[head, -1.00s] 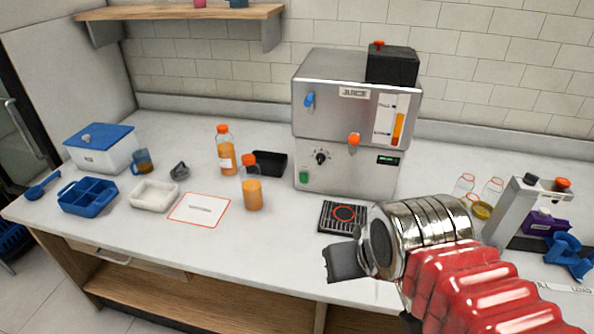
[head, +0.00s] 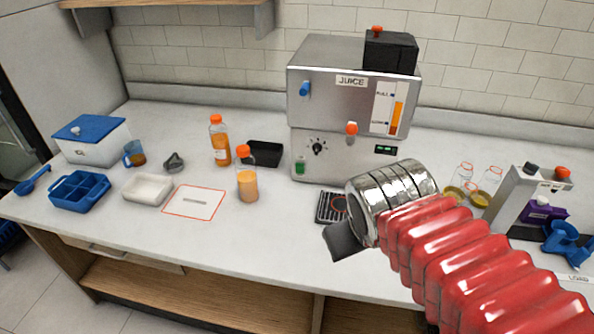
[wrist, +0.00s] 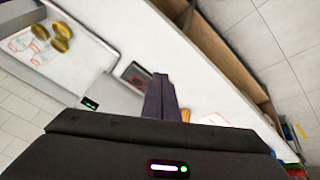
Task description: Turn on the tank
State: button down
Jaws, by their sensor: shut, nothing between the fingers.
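The juice tank is a silver box (head: 345,120) labelled JUICE at the back of the counter. Its front has a blue lever (head: 304,89) at upper left, an orange knob (head: 351,128), a black dial (head: 318,147), a green switch (head: 300,165) at lower left and a small lit green display (head: 385,150). My gripper (head: 342,242) is in front of the tank, over the counter's front part, apart from it and partly covering the drip grate (head: 328,205). In the wrist view its fingers (wrist: 160,95) are together with nothing between them. The lit display (wrist: 90,104) also shows there.
Two bottles with orange caps (head: 220,142) (head: 247,175) stand left of the tank, near a black tray (head: 265,153). A white-grey dispenser (head: 515,198), glass jars (head: 487,185) and a blue holder (head: 565,243) are at right.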

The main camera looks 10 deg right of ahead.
jog(key=w+d+f+n+t+h, duration=0.1)
jog(key=w+d+f+n+h, duration=0.15)
jog(key=w+n, duration=0.5)
jog(key=w+d+f+n+h, duration=0.1)
jog(key=w+d+n+h, duration=0.2)
jog(key=w+n, duration=0.4)
jog(key=w+a+f+n+t+y, duration=0.1)
jog(key=w+a+f+n+t, duration=0.1)
jog(key=w+a+f+n, duration=0.3)
jog(key=w+a+f+n+t+y, duration=0.1)
jog(key=w+a+f+n+t, duration=0.2)
jog(key=w+a+f+n, duration=0.2)
jog(key=w+a+n, duration=0.3)
jog(key=w+n, duration=0.2)
jog(key=w, duration=0.1)
jog(key=shift+w+a, duration=0.2)
send_near(300, 168)
jog(key=f, duration=0.3)
jog(key=shift+w+d+f, duration=0.2)
jog(key=shift+w+f, duration=0.05)
jog(key=w, duration=0.2)
jog(key=w+d, duration=0.1)
jog(key=shift+r, duration=0.4)
jog(key=shift+w+d+r, duration=0.15)
jog(key=shift+w+d, duration=0.05)
jog(key=shift+w, duration=0.15)
